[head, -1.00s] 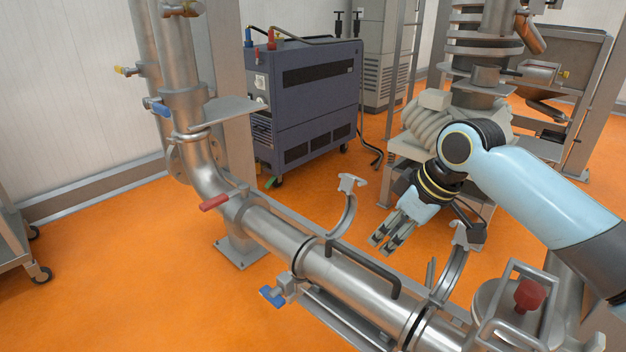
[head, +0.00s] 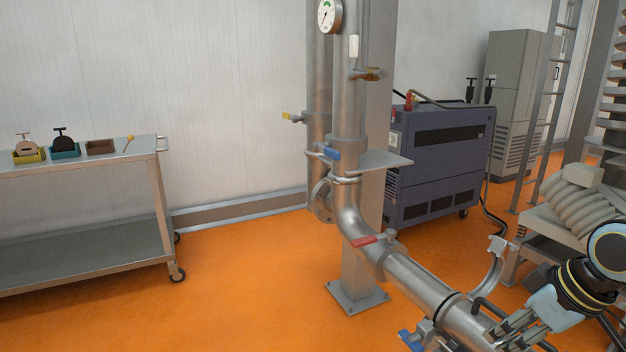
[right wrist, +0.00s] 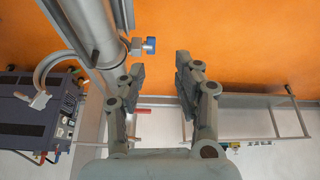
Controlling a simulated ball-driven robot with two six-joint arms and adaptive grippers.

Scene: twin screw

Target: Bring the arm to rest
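My right gripper (head: 512,332) is at the lower right of the head view, in front of the steel pipe (head: 420,285) in the picture. In the right wrist view its two fingers (right wrist: 160,78) are spread apart with nothing between them, so it is open and empty. The pipe (right wrist: 85,30) runs past the left finger there. My right forearm is cut off by the right edge of the head view. My left gripper and arm are in neither view.
An open hinged clamp (head: 492,270) stands up from the pipe near my right gripper. A blue valve handle (head: 410,340) and a red handle (head: 363,240) stick out from the pipework. A purple machine (head: 435,160) stands behind. A trolley (head: 85,262) with small trays is at left; orange floor between is clear.

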